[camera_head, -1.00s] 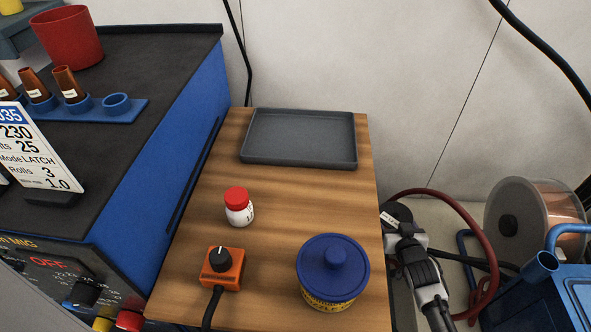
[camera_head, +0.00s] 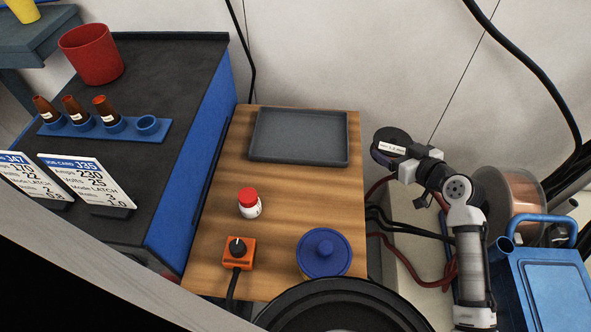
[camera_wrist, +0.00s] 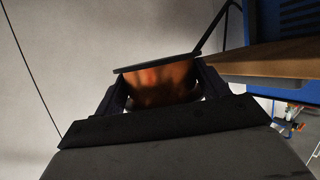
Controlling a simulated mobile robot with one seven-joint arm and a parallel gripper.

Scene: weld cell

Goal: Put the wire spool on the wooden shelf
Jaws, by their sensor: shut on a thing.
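My gripper (camera_head: 414,168) is shut on the wire spool (camera_head: 390,140), a small dark-flanged reel with a white label, held in the air just right of the shelf. In the wrist view the spool's copper winding (camera_wrist: 158,84) shows between both fingers (camera_wrist: 160,95), under a dark flange. The wooden shelf (camera_head: 300,208) fills the middle of the head view. Its edge (camera_wrist: 275,58) also shows at the right of the wrist view, apart from the spool.
On the shelf stand a grey tray (camera_head: 300,154) at the back, a red-capped white bottle (camera_head: 249,209), an orange knob box (camera_head: 239,260) and a blue-lidded tin (camera_head: 324,251). Bare wood lies in the middle and right. A large copper reel (camera_head: 512,196) stands right of my arm.

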